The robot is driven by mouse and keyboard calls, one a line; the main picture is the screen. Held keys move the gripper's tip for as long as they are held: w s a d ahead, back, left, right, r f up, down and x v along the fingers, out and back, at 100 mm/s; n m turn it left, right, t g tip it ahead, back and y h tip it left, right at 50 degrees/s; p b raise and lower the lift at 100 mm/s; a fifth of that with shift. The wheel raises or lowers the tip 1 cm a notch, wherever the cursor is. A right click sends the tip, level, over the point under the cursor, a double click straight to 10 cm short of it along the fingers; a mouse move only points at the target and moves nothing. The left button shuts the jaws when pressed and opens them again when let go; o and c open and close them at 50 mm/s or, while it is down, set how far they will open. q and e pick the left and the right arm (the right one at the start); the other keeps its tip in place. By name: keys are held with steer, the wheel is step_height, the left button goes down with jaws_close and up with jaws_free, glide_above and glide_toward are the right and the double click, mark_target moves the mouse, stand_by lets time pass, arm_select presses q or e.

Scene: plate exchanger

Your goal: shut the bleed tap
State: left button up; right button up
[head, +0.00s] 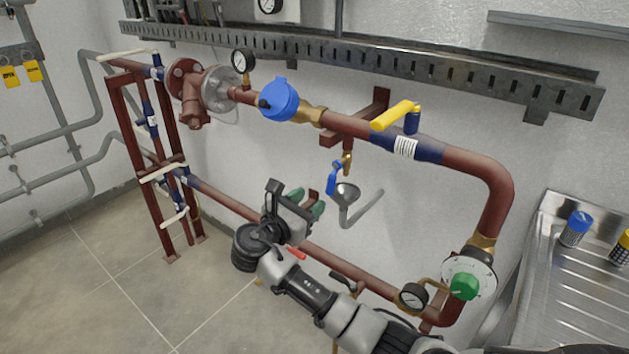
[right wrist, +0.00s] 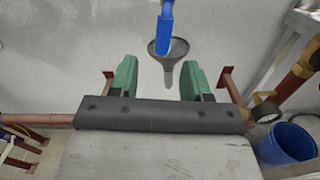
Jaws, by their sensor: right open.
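The bleed tap has a brass body (head: 347,160) under the red-brown upper pipe and a blue lever (head: 332,181) that points down. A grey funnel (head: 347,192) with a bent drain pipe sits just below it. My right gripper (head: 307,203) has green fingertips and is open and empty, below and left of the tap. In the right wrist view the blue lever (right wrist: 166,24) shows ahead at the top, above the funnel (right wrist: 168,48). The open fingers (right wrist: 159,80) stand apart from both. The tap's body is outside that view. My left gripper is not in view.
A yellow lever (head: 395,115) and a blue round housing (head: 279,100) sit on the upper pipe. The lower pipe (head: 225,200) runs behind my right arm. A green knob (head: 464,286) and a gauge (head: 412,296) are at lower right. A blue bucket (right wrist: 286,143) stands right.

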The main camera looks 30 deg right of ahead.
mark_target(329, 188)
steer(key=x, duration=1)
steer(key=shift+s, duration=0.2)
jaws_close()
